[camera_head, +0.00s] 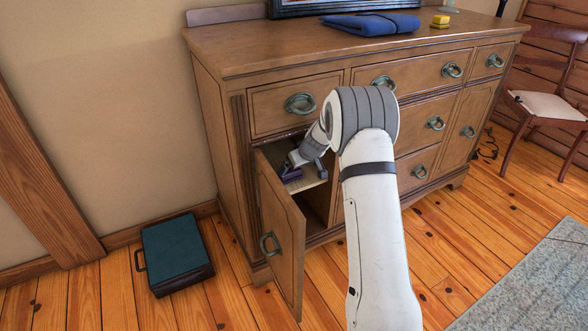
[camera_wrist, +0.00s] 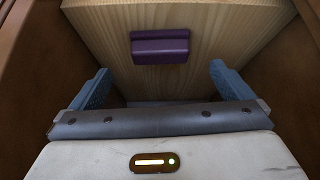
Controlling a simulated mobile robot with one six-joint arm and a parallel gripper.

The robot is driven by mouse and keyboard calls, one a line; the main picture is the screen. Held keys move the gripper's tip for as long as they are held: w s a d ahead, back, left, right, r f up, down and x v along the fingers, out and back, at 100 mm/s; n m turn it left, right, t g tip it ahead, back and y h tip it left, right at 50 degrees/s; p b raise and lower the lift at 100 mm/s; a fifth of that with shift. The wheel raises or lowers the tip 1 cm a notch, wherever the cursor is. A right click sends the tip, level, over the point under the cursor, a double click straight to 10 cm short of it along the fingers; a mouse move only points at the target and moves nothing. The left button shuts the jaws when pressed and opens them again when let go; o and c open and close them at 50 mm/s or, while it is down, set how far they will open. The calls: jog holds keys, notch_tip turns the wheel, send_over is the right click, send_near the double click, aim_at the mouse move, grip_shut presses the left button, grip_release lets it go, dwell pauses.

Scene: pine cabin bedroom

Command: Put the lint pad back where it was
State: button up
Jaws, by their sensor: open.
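The lint pad seems to be the small purple block (camera_wrist: 160,47), which lies on a pale wooden shelf (camera_wrist: 225,40) inside the dresser's open lower-left compartment. In the head view the purple block (camera_head: 291,174) shows at the shelf's left part, beside my gripper (camera_head: 293,163). In the wrist view my gripper (camera_wrist: 160,88) is open, with its two blue fingers apart. The block sits beyond the fingertips, roughly centred between them, and I see no finger touching it. My arm reaches into the compartment and hides part of its right side.
The dresser (camera_head: 222,115) has its lower-left door (camera_head: 280,235) swung open toward me. A folded blue cloth (camera_head: 370,23) and a yellow block (camera_head: 440,21) lie on top. A teal case (camera_head: 176,250) rests on the floor at left. A chair (camera_head: 545,103) stands at right.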

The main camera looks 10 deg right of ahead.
jog(key=shift+v, duration=2.1)
jog(key=shift+p, duration=0.3)
jog(key=s+a+r+m+g+p, duration=0.1)
jog(key=s+a+r+p, duration=0.1)
jog(key=s+r+p, duration=0.95)
jog(key=s+a+r+m+g+p, duration=0.1)
jog(key=s+r+p, duration=0.5)
jog(key=r, duration=1.1)
jog(key=s+r+m+h+p, duration=0.1)
jog(key=s+r+p, duration=0.5)
jog(key=s, duration=0.7)
jog(key=s+r+m+g+h+p, duration=0.1)
jog(key=s+r+p, duration=0.5)
jog(key=s+r, duration=0.4)
jog(key=s, duration=0.3)
jog(key=shift+s+d+m+g+p, duration=0.3)
jog(key=shift+p, duration=0.05)
jog(key=shift+r, duration=0.1)
